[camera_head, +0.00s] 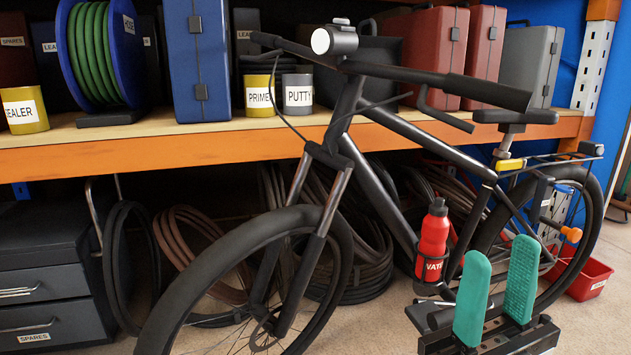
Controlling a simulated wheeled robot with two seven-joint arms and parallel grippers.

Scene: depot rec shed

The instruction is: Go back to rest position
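My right gripper (499,256) is at the lower right of the head view, its two teal finger pads pointing up and standing apart. It is open, with nothing seen between the pads. A red bottle (433,238) with a black cap sits upright on the lower frame of a black bicycle (385,195), just left of the gripper. The gripper appears in front of the bicycle's rear part; no contact can be made out. My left gripper is not in view.
A wooden shelf with an orange edge (120,150) behind the bicycle holds cases, cans and a green hose reel (100,50). Coiled hoses (205,250) and a dark drawer cabinet (45,285) are below. A red bin (588,280) stands at right. Some floor (590,325) is clear.

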